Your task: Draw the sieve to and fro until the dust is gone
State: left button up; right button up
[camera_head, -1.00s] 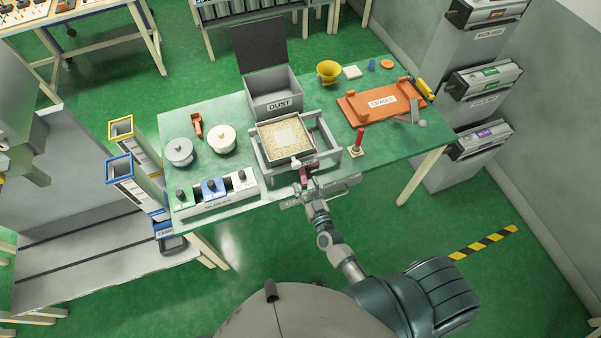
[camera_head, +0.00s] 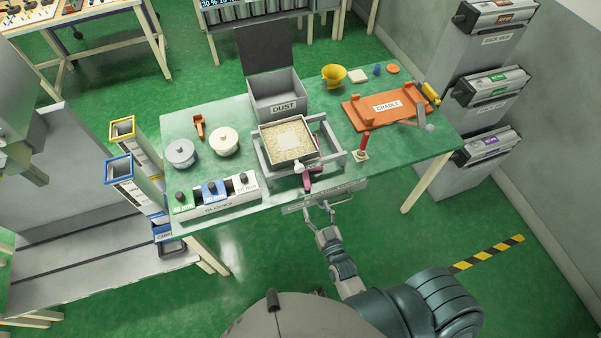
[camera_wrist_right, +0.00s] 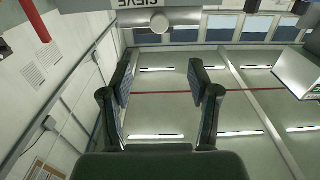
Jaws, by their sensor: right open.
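The sieve (camera_head: 270,140) is a square, dark-rimmed tray of pale grainy material with a lighter square patch in its middle. It sits in a grey frame (camera_head: 336,140) at the table's front. A magenta handle (camera_head: 308,182) hangs at its front. My right gripper (camera_head: 327,212) is open and empty, below and apart from the handle at the table's front edge. In the right wrist view its spread fingers (camera_wrist_right: 162,92) have nothing between them; a plate lettered SIEVE (camera_wrist_right: 145,4) and a grey rounded end (camera_wrist_right: 160,22) show above them. My left gripper is not in view.
A grey lidded box labelled DUST (camera_head: 278,95) stands open behind the sieve. A red-handled tool (camera_head: 364,143) stands right of the frame, near an orange cradle (camera_head: 388,106).

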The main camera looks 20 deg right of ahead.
aim_at(300, 170)
jog(key=w, duration=1.7)
jog(key=shift+w+a, duration=0.2)
jog(key=shift+a, duration=0.1)
